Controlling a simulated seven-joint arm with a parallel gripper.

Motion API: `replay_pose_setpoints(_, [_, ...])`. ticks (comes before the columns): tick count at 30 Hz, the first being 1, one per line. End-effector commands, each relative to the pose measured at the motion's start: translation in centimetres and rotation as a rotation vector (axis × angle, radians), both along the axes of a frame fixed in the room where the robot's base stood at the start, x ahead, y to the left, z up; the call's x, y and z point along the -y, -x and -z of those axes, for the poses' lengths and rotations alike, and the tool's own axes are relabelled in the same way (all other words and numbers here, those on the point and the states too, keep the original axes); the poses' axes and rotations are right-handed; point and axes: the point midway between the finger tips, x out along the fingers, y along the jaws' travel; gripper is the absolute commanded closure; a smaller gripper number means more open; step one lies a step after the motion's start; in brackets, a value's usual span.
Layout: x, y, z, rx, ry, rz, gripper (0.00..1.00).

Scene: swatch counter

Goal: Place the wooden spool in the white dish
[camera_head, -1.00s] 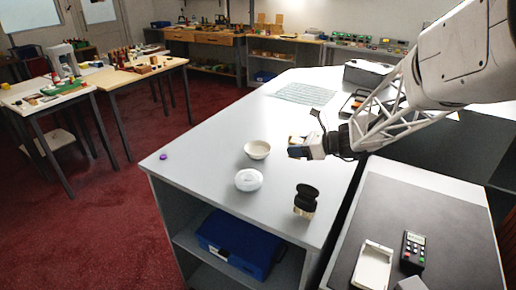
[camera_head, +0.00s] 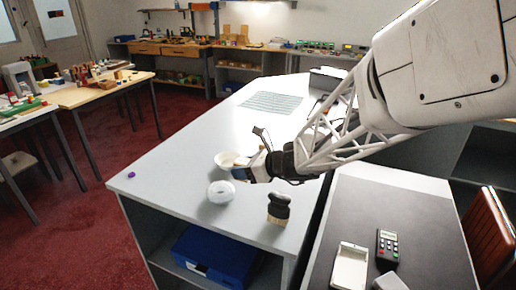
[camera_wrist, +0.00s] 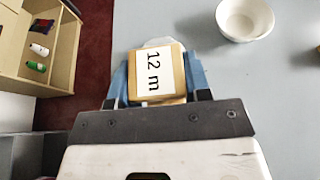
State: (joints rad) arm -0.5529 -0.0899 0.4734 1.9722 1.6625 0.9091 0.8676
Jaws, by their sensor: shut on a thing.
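The wooden spool (camera_wrist: 157,76) shows in the wrist view as a squarish wooden piece with a white label reading "12 m". It sits between the blue fingers of my gripper (camera_wrist: 160,88), which is shut on it. The dish is an open round bowl. It appears empty in the wrist view (camera_wrist: 245,30), at the upper right, apart from the spool.
A black-handled brush (camera_head: 279,207) stands nearer the counter's front right. A small purple thing (camera_head: 131,175) lies at the left. The counter's left part is clear.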

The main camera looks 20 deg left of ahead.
Motion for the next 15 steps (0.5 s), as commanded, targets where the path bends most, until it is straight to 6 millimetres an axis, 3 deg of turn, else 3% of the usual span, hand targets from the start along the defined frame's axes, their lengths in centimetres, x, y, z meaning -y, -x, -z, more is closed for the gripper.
replay_pose_setpoints(8, [-0.3, -0.3, 0.0, 0.0, 0.0, 0.0, 0.79])
replay_pose_setpoints(15, [-1.7, -2.0, 0.3, 0.0, 0.0, -0.001, 0.79])
